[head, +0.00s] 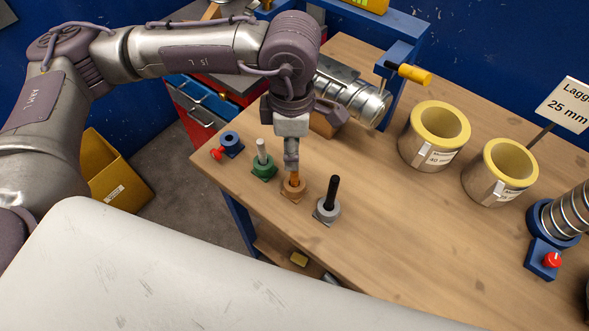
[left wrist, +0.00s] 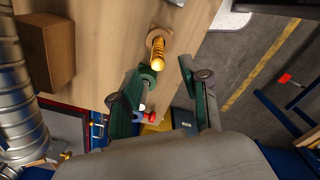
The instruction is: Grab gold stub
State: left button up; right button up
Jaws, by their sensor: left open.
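The gold stub (head: 294,183) stands upright on a square orange-brown base on the wooden bench. In the left wrist view the ribbed gold stub (left wrist: 158,54) shows whole, just past the fingertips. My left gripper (head: 291,165) points down right above the stub and hides its top in the head view. In the left wrist view the left gripper (left wrist: 162,70) has its two fingers spread wide, with nothing between them held. I cannot tell whether a finger touches the stub. My right gripper is in neither view.
A green base with a pale stub (head: 262,157) stands close on the left, and a grey base with a black stub (head: 328,203) close on the right. Two yellow-lined cylinders (head: 433,136) stand farther right. A metal duct (head: 355,98) lies behind my gripper. The bench's front middle is clear.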

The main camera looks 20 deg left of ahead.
aim_at(295, 176)
pick_arm(q)
notch_tip(295, 176, down, 3)
jog(key=shift+w+d+p, duration=0.1)
jog(key=shift+p, duration=0.7)
notch_tip(295, 176, down, 4)
jog(key=shift+d+r+p, duration=0.1)
jog(key=shift+r+p, duration=0.15)
jog(key=shift+p, duration=0.4)
jog(key=shift+f, duration=0.25)
jog(key=c, duration=0.7)
grip_shut()
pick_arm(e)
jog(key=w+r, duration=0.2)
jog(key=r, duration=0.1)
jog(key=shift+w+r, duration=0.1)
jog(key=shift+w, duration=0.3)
